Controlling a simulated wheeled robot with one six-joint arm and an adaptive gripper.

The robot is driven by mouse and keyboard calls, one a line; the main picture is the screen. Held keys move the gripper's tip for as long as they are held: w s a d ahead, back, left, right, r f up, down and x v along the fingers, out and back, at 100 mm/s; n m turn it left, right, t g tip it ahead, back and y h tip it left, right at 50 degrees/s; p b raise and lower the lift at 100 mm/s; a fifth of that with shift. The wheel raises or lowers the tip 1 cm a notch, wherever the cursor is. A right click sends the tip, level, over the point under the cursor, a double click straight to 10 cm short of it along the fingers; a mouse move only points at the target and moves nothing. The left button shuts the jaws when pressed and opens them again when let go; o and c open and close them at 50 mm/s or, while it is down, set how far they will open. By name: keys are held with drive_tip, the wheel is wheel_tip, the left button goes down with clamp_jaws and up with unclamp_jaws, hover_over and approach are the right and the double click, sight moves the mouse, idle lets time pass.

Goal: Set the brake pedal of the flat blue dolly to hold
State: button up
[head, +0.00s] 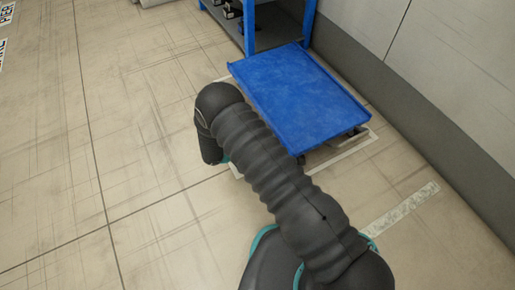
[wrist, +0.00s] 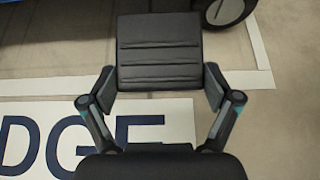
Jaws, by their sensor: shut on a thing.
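The flat blue dolly (head: 298,95) stands on the floor beside the wall in the head view. Its blue edge also shows at the upper left of the wrist view (wrist: 45,8). The brake pedal (wrist: 160,52), a black plate with ribs across it, fills the upper middle of the wrist view. My gripper (wrist: 160,90) has one finger against each side of the pedal and is shut on it. In the head view my arm hides the gripper and the pedal. I cannot tell whether the pedal is up or down.
A dolly wheel (wrist: 226,10) is right of the pedal. White floor tape (head: 355,148) outlines the dolly's place, and a floor label (wrist: 100,135) lies under my gripper. A blue rack (head: 250,30) stands behind the dolly, and a wall (head: 430,110) runs along its right. Floor at left is clear.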

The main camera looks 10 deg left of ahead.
drive_tip(key=shift+a+f, duration=0.1)
drive_tip(key=shift+a, duration=0.25)
drive_tip(key=o, duration=1.4)
drive_tip(key=shift+d, duration=0.2)
drive_tip(key=v, duration=1.2)
drive_tip(key=shift+a, duration=0.1)
drive_tip(key=s+d+m+g, duration=0.4)
drive_tip(key=s, duration=0.3)
drive_tip(key=s+d+r+m+t+y+p, duration=0.1)
drive_tip(key=s+d+r+m+y+p, duration=0.2)
drive_tip(key=r, duration=1.5)
drive_tip(key=s+d+r+m+t+y+p, duration=0.1)
drive_tip(key=s+d+r+m+y+p, duration=0.2)
drive_tip(key=s+d+r+m, duration=0.3)
drive_tip(key=s+d+r+m+y+p, duration=0.3)
drive_tip(key=d+r+m, duration=0.8)
drive_tip(key=r, duration=2)
drive_tip(key=shift+s+d+r+m+t+y+p, duration=0.15)
drive_tip(key=shift+s+d+p, duration=0.2)
drive_tip(key=shift+d, duration=0.7)
drive_tip(key=shift+s+d+f+m+t+y+p, duration=0.1)
drive_tip(key=shift+s+d+p, duration=0.2)
drive_tip(key=shift+d, duration=0.75)
drive_tip(key=shift+s+d+r+m+t+y+p, duration=0.15)
drive_tip(key=shift+s+d+p, duration=0.15)
drive_tip(key=shift+d, duration=0.75)
